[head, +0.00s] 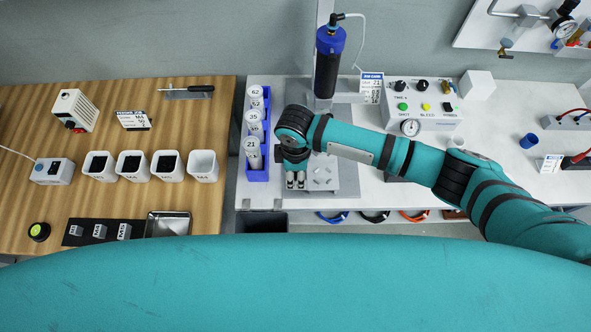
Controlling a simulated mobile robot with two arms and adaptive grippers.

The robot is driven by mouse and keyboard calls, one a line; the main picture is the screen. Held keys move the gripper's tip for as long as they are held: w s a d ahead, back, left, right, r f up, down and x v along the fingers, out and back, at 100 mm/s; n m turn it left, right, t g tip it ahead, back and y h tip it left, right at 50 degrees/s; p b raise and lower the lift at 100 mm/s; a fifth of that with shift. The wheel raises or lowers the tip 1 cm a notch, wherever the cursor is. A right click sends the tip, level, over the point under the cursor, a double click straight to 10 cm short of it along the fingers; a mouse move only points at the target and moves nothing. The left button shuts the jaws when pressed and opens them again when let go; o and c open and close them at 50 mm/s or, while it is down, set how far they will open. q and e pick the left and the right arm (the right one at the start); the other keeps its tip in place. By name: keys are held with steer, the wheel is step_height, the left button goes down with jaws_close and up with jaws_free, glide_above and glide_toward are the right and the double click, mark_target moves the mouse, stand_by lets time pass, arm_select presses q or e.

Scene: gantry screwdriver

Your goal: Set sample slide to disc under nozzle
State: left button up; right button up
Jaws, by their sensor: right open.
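My right gripper (295,182) points down over the left part of a grey metal plate fixture (347,178) and is open. Pale pieces show at and beside its fingertips; I cannot tell whether one is the sample slide. A black dispenser barrel with a blue cap (327,65) stands upright behind my right arm. Its nozzle tip and any disc under it are hidden by my arm. My left gripper is not in view.
A blue rack (257,174) of white labelled bottles stands just left of my right gripper. A control box (422,108) with buttons and a gauge is behind my arm. The wooden table (215,110) at left holds several small cups and a metal tray (168,224).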

steer(key=shift+f, duration=0.15)
steer(key=shift+c, duration=0.3)
jaws_close()
steer(key=shift+w, duration=0.1)
